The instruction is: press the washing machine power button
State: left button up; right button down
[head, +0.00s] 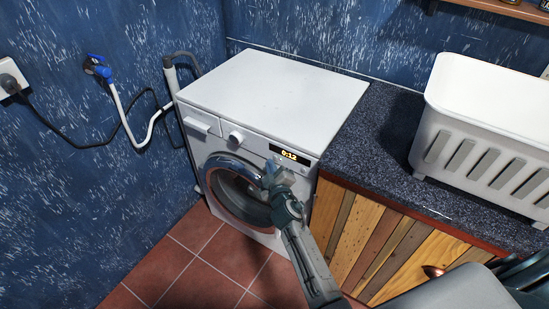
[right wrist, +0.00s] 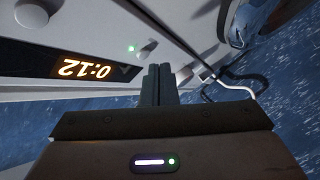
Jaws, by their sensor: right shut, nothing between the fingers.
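The white washing machine (head: 270,85) stands against the blue wall, its front facing me. Its display (head: 289,155) is lit and reads 0:12; it also shows upside down in the right wrist view (right wrist: 85,68). My right gripper (head: 270,172) is shut and empty, in front of the panel, below and left of the display. In the right wrist view its fingertips (right wrist: 157,72) are close to the panel, near a small green light (right wrist: 131,48). I cannot tell whether they touch. A round white button-like part (right wrist: 30,14) lies beyond the display. Which button is power is unclear. My left gripper is out of view.
A dark countertop (head: 385,130) over a wooden cabinet (head: 365,235) adjoins the machine on the right and carries a white slatted basket (head: 490,120). A hose (head: 115,100) and cable are on the left wall. The tiled floor (head: 205,255) in front is clear.

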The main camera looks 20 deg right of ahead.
dwell(0.3)
jog(key=shift+w+d, duration=0.3)
jog(key=shift+d, duration=0.05)
jog(key=shift+w+d, duration=0.1)
jog(key=shift+d, duration=0.05)
dwell(0.4)
jog(key=shift+s+a, duration=0.4)
jog(key=shift+a, duration=0.15)
jog(key=shift+s+a+b, duration=0.25)
jog(key=shift+s+a, duration=0.7)
jog(key=shift+a, duration=0.25)
jog(key=shift+s+a+b, duration=0.25)
jog(key=shift+s+a, duration=0.65)
jog(key=shift+a, duration=0.25)
